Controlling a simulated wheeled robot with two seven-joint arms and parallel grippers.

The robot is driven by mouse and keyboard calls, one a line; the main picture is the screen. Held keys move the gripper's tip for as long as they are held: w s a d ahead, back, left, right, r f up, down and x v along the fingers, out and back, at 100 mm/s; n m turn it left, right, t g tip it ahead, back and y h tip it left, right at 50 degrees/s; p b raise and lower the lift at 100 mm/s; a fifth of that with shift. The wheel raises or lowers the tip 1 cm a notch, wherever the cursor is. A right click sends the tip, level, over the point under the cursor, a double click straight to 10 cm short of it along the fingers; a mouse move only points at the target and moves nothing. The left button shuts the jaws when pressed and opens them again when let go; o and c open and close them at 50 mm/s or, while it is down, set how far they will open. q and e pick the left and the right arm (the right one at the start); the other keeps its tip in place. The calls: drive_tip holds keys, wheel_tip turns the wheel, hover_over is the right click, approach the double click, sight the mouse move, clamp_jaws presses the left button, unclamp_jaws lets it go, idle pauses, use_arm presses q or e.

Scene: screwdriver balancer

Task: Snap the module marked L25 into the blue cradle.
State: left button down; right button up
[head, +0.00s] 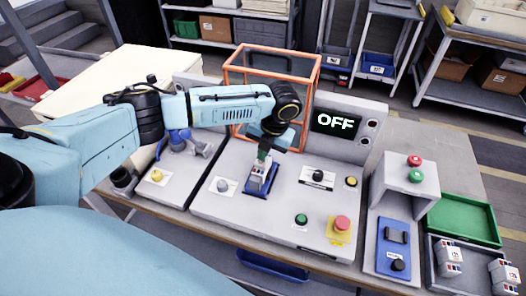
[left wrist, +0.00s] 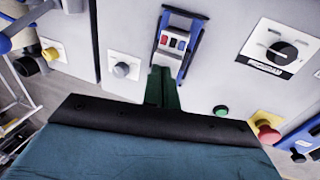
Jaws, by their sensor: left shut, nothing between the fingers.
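The blue cradle (head: 263,182) stands on the grey console, and its blue side rails also show in the left wrist view (left wrist: 195,52). A light grey module with red and blue marks (left wrist: 173,42) sits between the rails; its label is not readable and I cannot tell how firmly it is seated. My left gripper (head: 262,156) is just above the cradle, its dark green fingers (left wrist: 163,88) together and empty beside the module. Two white modules, one (head: 450,256) at left and one (head: 503,276) at right, stand in a grey tray; their small labels are unclear. My right gripper is out of view.
A display (head: 336,123) reads OFF. An orange-framed case (head: 270,62) stands behind the cradle. A red button (head: 342,224), a green button (head: 301,219) and a black knob (head: 318,176) surround it on the console. A green tray (head: 463,221) lies at right.

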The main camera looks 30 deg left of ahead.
use_arm(q)
drive_tip(key=shift+f, duration=0.35)
idle(0.3)
drive_tip(key=shift+r, duration=0.1)
wheel_tip(320, 180, up, 5)
drive_tip(key=p, duration=0.5)
drive_tip(key=shift+p, duration=0.3)
idle(1.4)
